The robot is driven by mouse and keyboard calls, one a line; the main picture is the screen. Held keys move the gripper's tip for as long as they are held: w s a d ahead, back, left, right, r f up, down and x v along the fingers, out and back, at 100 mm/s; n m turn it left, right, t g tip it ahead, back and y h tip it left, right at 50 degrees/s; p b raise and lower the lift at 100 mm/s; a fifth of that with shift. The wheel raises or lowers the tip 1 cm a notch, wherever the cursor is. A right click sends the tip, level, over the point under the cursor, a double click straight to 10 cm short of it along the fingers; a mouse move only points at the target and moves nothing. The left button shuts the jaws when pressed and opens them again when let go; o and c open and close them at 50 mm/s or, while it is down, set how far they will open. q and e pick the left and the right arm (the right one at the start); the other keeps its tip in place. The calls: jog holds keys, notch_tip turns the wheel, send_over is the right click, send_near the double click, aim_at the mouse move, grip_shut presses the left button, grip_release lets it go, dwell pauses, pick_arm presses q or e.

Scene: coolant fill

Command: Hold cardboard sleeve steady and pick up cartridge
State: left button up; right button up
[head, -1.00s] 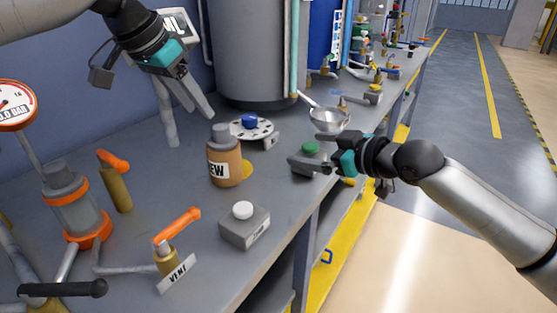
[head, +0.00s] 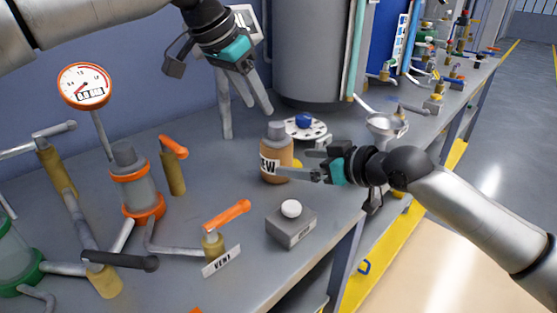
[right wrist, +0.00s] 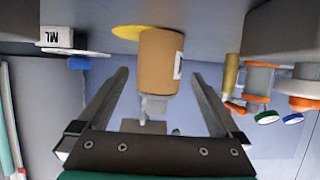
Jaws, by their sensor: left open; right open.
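The brown cardboard sleeve (head: 277,159), with a white label partly reading "EW", stands upright on the bench. The grey cartridge (head: 277,132) sticks out of its top. My right gripper (head: 301,163) is open at the sleeve's right side. One finger overlaps the sleeve's edge in the head view; contact cannot be told. In the right wrist view, which looks upside down, the sleeve (right wrist: 160,58) and cartridge (right wrist: 153,107) show between the open fingers. My left gripper (head: 248,122) is open, pointing down, behind and left of the cartridge, with nothing between its fingers.
A grey box with a white button (head: 290,225) stands in front of the sleeve. An orange-handled VENT valve (head: 214,240) and a glass filter housing (head: 134,190) are to the left. A white disc with a blue knob (head: 304,124) and a large grey tank (head: 318,50) stand behind.

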aim_at(277, 125)
jog(key=shift+x, duration=3.95)
jog(key=shift+r, duration=0.1)
jog(key=shift+c, duration=0.2)
pick_arm(q)
jog(key=shift+o, duration=0.2)
pick_arm(e)
jog(key=c, duration=1.1)
pick_arm(q)
jog(key=o, duration=0.3)
jog(key=shift+d+r, duration=0.1)
jog(key=shift+d, duration=0.1)
pick_arm(e)
jog(key=shift+c, duration=0.3)
pick_arm(q)
jog(key=shift+o, duration=0.7)
jog(key=shift+d+r+n+y, duration=0.15)
jog(key=shift+d+n+y, duration=0.15)
jog(key=shift+n, duration=0.1)
jog(key=s+d+r+n+y, duration=0.1)
jog(key=d+r+n+y, duration=0.25)
jog(key=n, duration=0.45)
jog(key=x, duration=0.6)
jog(key=shift+a+f, duration=0.1)
jog(key=shift+f, duration=0.25)
jog(key=shift+w+x, duration=0.2)
jog(key=shift+x, duration=2.45)
